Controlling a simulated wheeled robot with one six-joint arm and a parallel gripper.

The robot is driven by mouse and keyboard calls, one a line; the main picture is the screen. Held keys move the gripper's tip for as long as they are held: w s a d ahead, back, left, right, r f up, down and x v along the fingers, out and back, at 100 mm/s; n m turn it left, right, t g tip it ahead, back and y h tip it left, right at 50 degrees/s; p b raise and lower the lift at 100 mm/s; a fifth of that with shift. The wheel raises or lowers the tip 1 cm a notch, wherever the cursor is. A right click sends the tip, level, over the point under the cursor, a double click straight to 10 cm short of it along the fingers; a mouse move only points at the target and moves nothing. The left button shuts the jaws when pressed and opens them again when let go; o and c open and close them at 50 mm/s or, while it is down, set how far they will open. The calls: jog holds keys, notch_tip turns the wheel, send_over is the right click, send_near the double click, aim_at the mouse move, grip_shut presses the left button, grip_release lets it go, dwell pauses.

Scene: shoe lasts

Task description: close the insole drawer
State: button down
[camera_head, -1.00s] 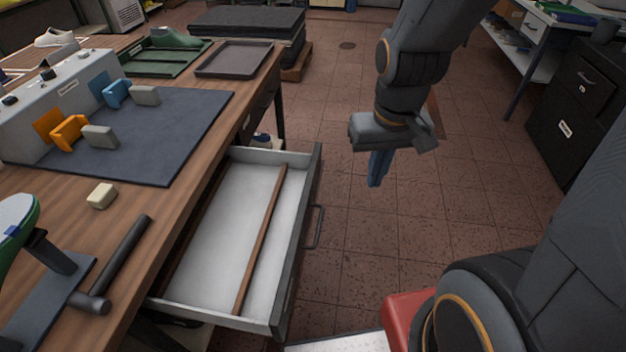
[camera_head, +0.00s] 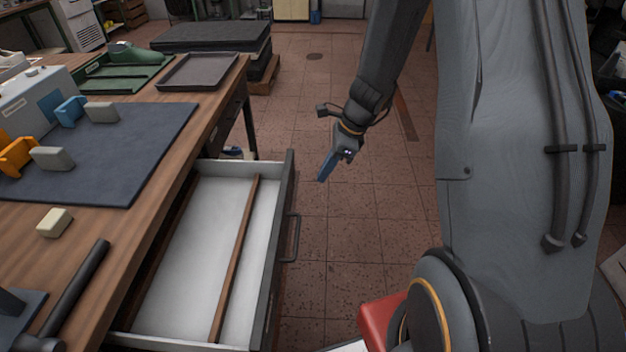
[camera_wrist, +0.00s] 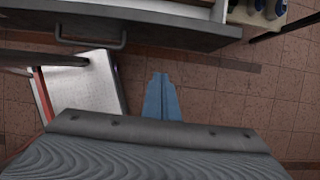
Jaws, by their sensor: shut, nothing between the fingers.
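The insole drawer (camera_head: 201,252) stands pulled out from the side of the wooden workbench. It has a pale inside with a brown divider strip running along it, and it holds nothing else that I can see. Its dark handle (camera_head: 291,238) is on the outer front face. The drawer front (camera_wrist: 180,33) and handle (camera_wrist: 90,41) also show at the top of the wrist view. My gripper (camera_head: 324,169) has blue fingers, shut and empty. It is in the air over the floor, to the right of the drawer front and apart from it. The fingers show in the wrist view (camera_wrist: 161,88).
The workbench (camera_head: 95,222) carries a dark mat (camera_head: 120,150), a cream block (camera_head: 54,222), a hammer-like tool (camera_head: 75,290), a green tray (camera_head: 110,80) and a dark tray (camera_head: 203,71). Dark stacked slabs (camera_head: 212,36) stand behind.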

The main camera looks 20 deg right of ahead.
jog(key=w+a+f+p, duration=0.2)
jog(key=a+f, duration=0.5)
jog(key=f, duration=0.1)
jog(key=shift+w, duration=0.2)
dwell(0.3)
